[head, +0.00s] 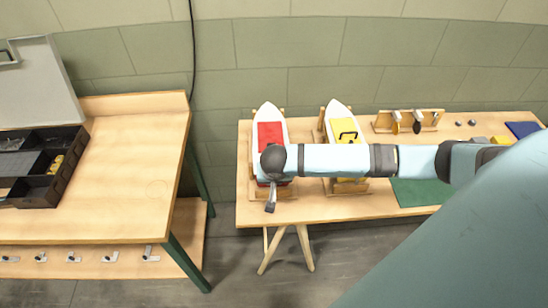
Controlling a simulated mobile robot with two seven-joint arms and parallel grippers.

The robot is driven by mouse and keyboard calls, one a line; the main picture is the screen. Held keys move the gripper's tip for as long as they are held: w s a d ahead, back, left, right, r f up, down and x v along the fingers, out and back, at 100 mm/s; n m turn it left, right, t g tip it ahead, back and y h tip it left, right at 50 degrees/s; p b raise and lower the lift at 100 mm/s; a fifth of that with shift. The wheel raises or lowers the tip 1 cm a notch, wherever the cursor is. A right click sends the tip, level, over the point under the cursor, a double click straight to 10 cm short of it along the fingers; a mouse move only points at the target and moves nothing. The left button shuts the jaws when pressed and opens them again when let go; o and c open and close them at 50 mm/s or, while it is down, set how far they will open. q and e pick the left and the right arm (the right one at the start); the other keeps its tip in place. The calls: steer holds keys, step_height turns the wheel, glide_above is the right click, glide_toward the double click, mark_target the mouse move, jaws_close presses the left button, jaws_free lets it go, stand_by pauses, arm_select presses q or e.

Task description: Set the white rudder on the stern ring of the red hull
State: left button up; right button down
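The red hull is a white-edged boat with a red deck (269,132). It sits in a wooden cradle on the right-hand table, bow toward the wall. My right arm comes in from the right, and its dark wrist covers part of the hull's near half. My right gripper (270,207) points down at the near end of this hull. It is small and seen from above, so I cannot tell whether it is open or holds anything. The stern ring is not distinguishable. I cannot make out the white rudder with certainty. My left gripper is out of view.
A yellow-decked hull (344,128) stands in a cradle to the right, partly behind my arm. A wooden rack (380,122) holds small pale and dark pieces. A green mat (410,194) lies nearby. A separate workbench (140,190) with an open black toolbox (70,165) stands left, across a gap.

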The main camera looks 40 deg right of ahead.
steer(key=shift+f, duration=0.35)
stand_by(0.3)
steer(key=c, duration=0.9)
jaws_free()
steer(key=shift+c, duration=0.2)
step_height(320, 180, up, 3)
steer(key=p, duration=0.3)
steer(key=shift+f, duration=0.1)
steer(key=shift+r, duration=2.6)
